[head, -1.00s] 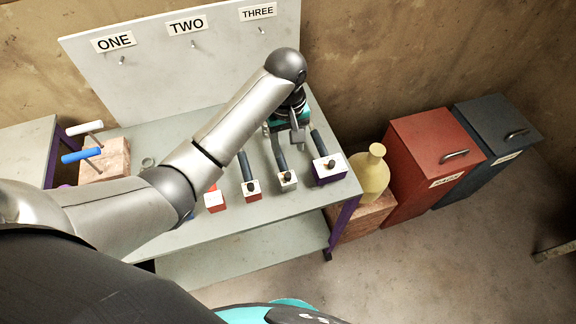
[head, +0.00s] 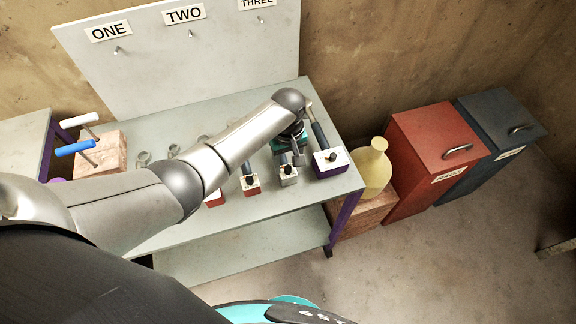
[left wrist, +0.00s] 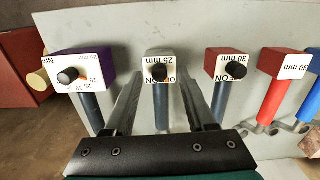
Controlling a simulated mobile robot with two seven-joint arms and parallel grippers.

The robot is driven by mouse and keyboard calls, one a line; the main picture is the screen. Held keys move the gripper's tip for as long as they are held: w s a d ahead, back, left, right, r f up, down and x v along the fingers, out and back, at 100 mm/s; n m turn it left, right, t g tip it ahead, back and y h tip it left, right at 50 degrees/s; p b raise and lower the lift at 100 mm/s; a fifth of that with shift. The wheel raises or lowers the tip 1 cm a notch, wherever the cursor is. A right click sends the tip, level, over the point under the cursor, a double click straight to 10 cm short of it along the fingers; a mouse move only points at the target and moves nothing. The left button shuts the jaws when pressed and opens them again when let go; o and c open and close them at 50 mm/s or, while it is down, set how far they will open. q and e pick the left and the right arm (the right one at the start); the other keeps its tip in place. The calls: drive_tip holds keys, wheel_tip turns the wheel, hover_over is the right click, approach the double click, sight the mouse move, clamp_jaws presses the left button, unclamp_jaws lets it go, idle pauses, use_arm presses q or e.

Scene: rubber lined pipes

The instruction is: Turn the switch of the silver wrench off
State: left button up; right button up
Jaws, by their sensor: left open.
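The silver wrench (head: 288,176) is a grey box with a white face and a dark handle, lying on the table between a red box and a purple box. In the left wrist view its box (left wrist: 161,66) shows a "25 mm" label and a black knob switch. My left gripper (head: 298,155) is low over this wrench, its tips partly hidden in the head view. In the left wrist view the open gripper (left wrist: 161,82) has one finger on each side of the wrench, with visible gaps. My right gripper is in neither view.
A purple box with a dial (left wrist: 75,72) and a red 30 mm box (left wrist: 230,65) flank the wrench closely. A hanging board (head: 200,50) stands behind. A yellow vase (head: 371,168) and red bin (head: 430,150) stand right of the table.

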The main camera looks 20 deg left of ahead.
use_arm(q)
drive_tip(key=shift+f, duration=0.5)
clamp_jaws()
idle(0.3)
